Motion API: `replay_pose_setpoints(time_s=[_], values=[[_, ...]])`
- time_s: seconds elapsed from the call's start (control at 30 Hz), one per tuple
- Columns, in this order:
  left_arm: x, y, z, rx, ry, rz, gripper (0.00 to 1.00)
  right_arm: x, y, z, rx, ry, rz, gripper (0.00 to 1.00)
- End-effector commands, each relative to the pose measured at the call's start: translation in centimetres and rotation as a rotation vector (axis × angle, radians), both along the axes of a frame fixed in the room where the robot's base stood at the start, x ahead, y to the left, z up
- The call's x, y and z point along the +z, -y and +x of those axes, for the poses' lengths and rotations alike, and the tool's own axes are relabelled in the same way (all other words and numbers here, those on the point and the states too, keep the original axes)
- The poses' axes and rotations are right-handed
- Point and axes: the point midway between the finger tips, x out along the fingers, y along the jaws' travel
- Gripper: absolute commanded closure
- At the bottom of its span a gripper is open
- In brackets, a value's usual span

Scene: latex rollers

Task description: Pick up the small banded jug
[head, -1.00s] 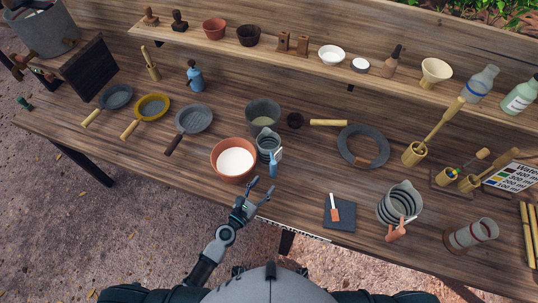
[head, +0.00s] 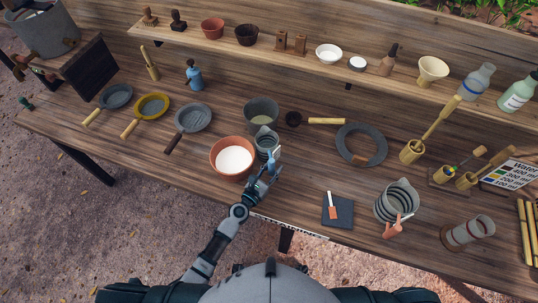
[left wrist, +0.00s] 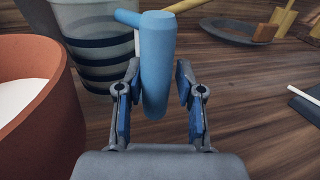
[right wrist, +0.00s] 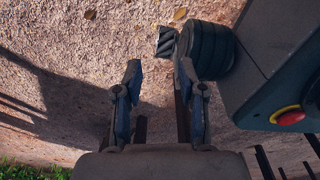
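The small banded jug (head: 266,146) stands upright on the bench, grey with dark bands. It fills the upper left of the left wrist view (left wrist: 95,45). Its blue handle (left wrist: 158,65) points toward me. My left gripper (head: 266,180) is at the handle; in the left wrist view its open fingers (left wrist: 158,80) stand on either side of the handle, with narrow gaps showing. My right gripper (right wrist: 158,75) is open and empty above the gravel, away from the bench; the head view does not show it.
A terracotta bowl (head: 222,145) with white contents stands close left of the jug, and a grey pot (head: 256,108) just behind. A larger banded jug (head: 390,203) with an orange handle is at right. A dark square (head: 329,215) with a small brush lies between. Pans lie at left.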

Motion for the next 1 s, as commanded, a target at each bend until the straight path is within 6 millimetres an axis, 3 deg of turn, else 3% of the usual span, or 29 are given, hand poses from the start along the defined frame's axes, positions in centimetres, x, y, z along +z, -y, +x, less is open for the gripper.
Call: replay_pose_setpoints(time_s=[0.03, 0.1, 0.7, 1.0], values=[[0.0, 0.0, 0.0, 0.0, 0.0, 0.0, 0.83, 0.0, 0.0, 0.0, 0.0, 0.0, 0.0, 0.6], [0.0, -0.1, 0.0, 0.0, 0.0, 0.0, 1.0, 0.0, 0.1, 0.0, 0.0, 0.0, -0.001, 0.6], [0.4, -0.1, 0.0, 0.001, 0.002, 0.0, 1.0, 0.3, 0.1, 0.0, 0.0, 0.005, 0.0, 0.6], [1.9, -0.1, 0.0, 0.001, 0.004, 0.0, 1.0, 0.2, 0.5, -2.9, 0.004, -0.013, -0.002, 0.6]])
